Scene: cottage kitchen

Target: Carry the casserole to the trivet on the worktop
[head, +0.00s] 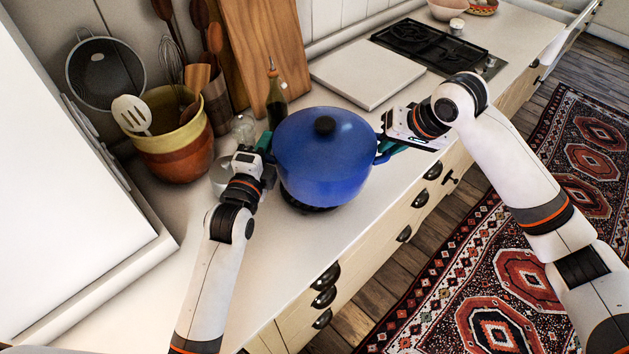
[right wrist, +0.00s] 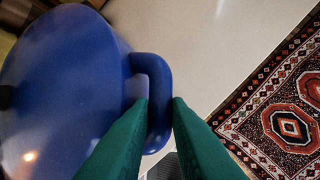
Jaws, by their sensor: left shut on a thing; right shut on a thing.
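The blue casserole (head: 322,165), lid on and upright, is at the worktop's front part between my two grippers. The dark edge of the trivet (head: 306,207) shows directly beneath it; most of the trivet is hidden. I cannot tell whether the pot touches it. My left gripper (head: 265,152) is shut on the pot's left handle, which is mostly hidden. My right gripper (head: 386,148) is shut on the right handle. In the right wrist view, the green fingers of this gripper (right wrist: 160,104) are on either side of the blue handle (right wrist: 152,75).
A utensil crock (head: 178,150), a bottle (head: 276,100) and small glass jars (head: 243,128) stand left of and behind the pot. A white board (head: 367,75) and a black hob (head: 430,45) lie further back. Bare worktop (head: 300,245) lies in front.

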